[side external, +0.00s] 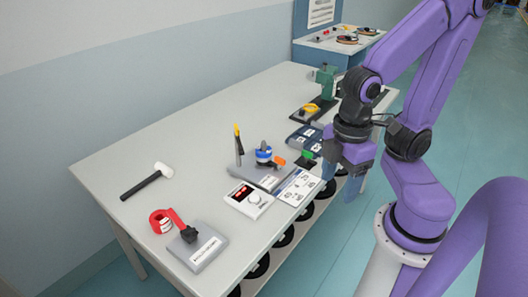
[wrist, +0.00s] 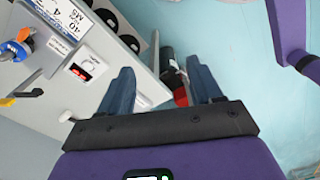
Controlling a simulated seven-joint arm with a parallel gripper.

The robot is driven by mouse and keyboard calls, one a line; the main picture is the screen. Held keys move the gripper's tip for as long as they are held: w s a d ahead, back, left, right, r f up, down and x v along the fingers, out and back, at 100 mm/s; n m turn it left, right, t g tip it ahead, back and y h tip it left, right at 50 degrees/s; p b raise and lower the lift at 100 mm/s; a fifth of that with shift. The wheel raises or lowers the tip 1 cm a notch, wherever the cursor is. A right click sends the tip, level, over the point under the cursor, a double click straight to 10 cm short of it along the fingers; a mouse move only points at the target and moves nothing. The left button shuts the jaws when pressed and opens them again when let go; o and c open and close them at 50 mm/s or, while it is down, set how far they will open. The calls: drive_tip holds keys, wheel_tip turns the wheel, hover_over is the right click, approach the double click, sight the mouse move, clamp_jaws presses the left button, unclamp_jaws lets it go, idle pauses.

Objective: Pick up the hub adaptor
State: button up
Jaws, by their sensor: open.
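No part is clearly recognisable as the hub adaptor. A dark blue tray (side external: 293,137) holds small pieces with white labels, which may include it. A blue and white round part (side external: 264,153) sits on a grey station (side external: 246,172); it also shows in the wrist view (wrist: 14,50). An orange piece (side external: 279,161) is beside it. My gripper (side external: 329,170) is open and empty, above the table's front edge to the right of these parts. In the wrist view my gripper's two blue fingers (wrist: 160,72) are apart, with the table edge and floor beyond.
A white control box (side external: 249,200) and a printed sheet (side external: 298,188) lie near the front edge. A red tape dispenser (side external: 173,221) and a hammer (side external: 147,181) are at the left. A green press (side external: 326,80) stands behind. The table's left rear is clear.

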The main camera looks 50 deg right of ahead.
drive_tip(key=w+a+r+n, duration=0.1)
drive_tip(key=w+r+n, duration=0.1)
drive_tip(key=w, duration=1)
drive_tip(key=n, duration=0.6)
hover_over(264, 145)
drive_tip(key=w, duration=0.1)
wheel_tip(264, 145, down, 3)
drive_tip(key=f, duration=0.8)
drive_tip(key=d+f, duration=0.1)
drive_tip(key=f, duration=0.3)
drive_tip(key=shift+s+d+f, duration=0.1)
drive_tip(key=shift+d+f, duration=0.05)
drive_tip(key=shift+f, duration=2.55)
drive_tip(key=c, duration=0.8)
